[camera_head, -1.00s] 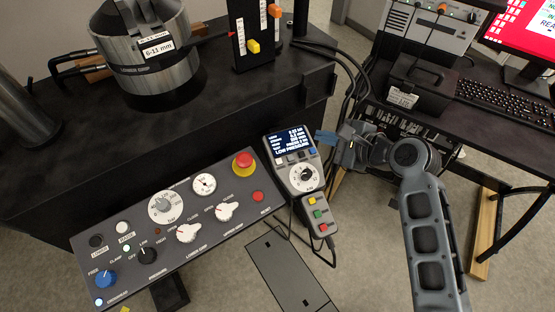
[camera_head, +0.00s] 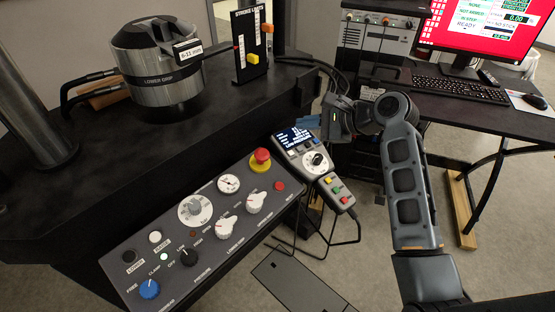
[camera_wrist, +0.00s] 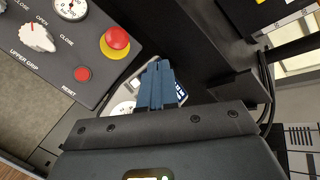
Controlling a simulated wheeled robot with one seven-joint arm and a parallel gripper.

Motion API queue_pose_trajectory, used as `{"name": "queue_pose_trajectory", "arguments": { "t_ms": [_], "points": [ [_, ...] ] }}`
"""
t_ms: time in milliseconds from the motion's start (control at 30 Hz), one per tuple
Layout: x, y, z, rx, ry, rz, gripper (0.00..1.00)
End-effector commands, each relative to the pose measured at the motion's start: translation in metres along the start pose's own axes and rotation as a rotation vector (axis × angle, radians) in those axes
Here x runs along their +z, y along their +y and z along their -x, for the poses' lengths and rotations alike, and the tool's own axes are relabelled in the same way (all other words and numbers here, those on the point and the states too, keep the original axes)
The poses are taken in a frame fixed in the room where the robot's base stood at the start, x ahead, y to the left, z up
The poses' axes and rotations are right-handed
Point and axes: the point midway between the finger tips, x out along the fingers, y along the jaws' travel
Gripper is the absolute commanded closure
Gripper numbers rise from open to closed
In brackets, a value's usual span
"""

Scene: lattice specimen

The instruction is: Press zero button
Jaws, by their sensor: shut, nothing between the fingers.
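A handset (camera_head: 312,160) with a small lit display (camera_head: 294,137), a round white dial and several buttons hangs beside the console. A zero button cannot be made out by its label in any view. My gripper (camera_head: 308,121) is at the display's far right corner; its blue fingers are partly hidden behind my own wrist. In the wrist view my gripper's blue fingers (camera_wrist: 158,68) are shut and empty, over the handset. They cover much of it, leaving a bit of the display (camera_wrist: 181,92) and the dial (camera_wrist: 122,108) in sight. Contact cannot be told.
The grey console (camera_head: 205,232) with knobs, a red emergency stop (camera_head: 261,157) and a red reset button (camera_head: 280,186) lies left of the handset. A black stroke-limits panel (camera_head: 252,50) stands behind. Cables hang below the handset. A desk (camera_head: 515,130) with keyboard and monitor stands right.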

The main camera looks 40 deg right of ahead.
Motion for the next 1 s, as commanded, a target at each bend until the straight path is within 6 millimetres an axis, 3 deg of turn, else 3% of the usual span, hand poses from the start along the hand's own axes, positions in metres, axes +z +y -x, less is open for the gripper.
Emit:
{"name": "queue_pose_trajectory", "arguments": {
  "t_ms": [467,1000],
  "points": [
    [-0.005,0.005,-0.007,0.0,-0.001,0.001,1.0],
    [-0.03,0.03,-0.04,-0.002,0.0,0.003,1.0]
  ]
}}
